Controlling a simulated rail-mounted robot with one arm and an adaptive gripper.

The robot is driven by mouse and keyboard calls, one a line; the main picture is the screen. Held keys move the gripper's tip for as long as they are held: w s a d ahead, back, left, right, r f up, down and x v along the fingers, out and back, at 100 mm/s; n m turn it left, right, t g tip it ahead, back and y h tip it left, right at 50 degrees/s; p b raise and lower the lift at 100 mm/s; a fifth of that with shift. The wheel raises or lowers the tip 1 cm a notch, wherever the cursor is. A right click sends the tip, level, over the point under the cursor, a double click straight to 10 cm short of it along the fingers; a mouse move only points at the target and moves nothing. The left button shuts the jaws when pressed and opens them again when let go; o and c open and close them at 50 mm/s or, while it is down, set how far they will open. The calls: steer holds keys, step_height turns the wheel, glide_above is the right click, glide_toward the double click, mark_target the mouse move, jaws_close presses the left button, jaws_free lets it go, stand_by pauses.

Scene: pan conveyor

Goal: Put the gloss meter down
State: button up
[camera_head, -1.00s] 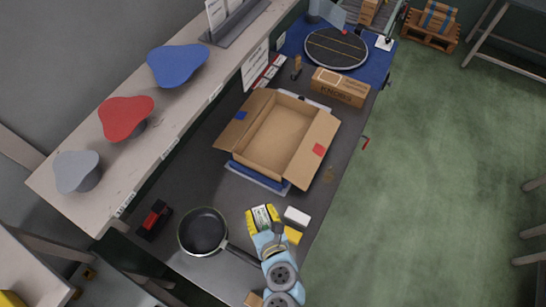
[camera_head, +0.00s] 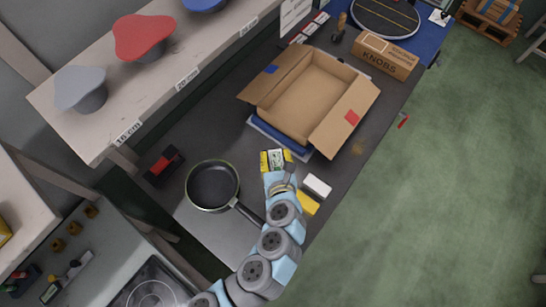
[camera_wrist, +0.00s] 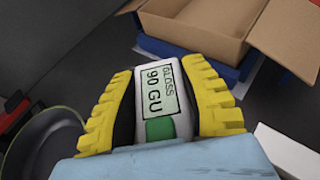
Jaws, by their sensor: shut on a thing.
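My gripper (camera_head: 276,159) has yellow ridged fingers that are shut on the gloss meter (camera_head: 275,161), one on each side. In the wrist view the gloss meter (camera_wrist: 158,99) shows a white face, a pale green display reading "GLOSS 90 GU" and a green patch below it. Its lower end is hidden by a light blue part of my arm. It is over the dark bench (camera_head: 203,141), between the frying pan and the open carton. I cannot tell whether it touches the bench.
A frying pan (camera_head: 213,185) lies to the left, its handle end near my arm. An open cardboard carton (camera_head: 345,125) stands beyond. A white box (camera_head: 317,185) and a yellow item (camera_head: 307,204) sit close on the right. A red-and-black item (camera_head: 164,166) is at the left.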

steer(key=w+f, duration=0.2)
steer(key=w+f+b, duration=0.1)
steer(key=w+f, duration=0.1)
steer(key=f, duration=0.1)
steer(key=shift+w+a+f, duration=0.1)
steer(key=shift+w+f, duration=0.15)
steer(key=shift+f, duration=0.05)
steer(key=shift+w+f+b, duration=0.1)
steer(key=shift+f+b, duration=0.35)
steer(key=shift+f, duration=1.15)
steer(key=shift+f, duration=0.2)
steer(key=o, duration=1.2)
steer(key=shift+c, duration=0.2)
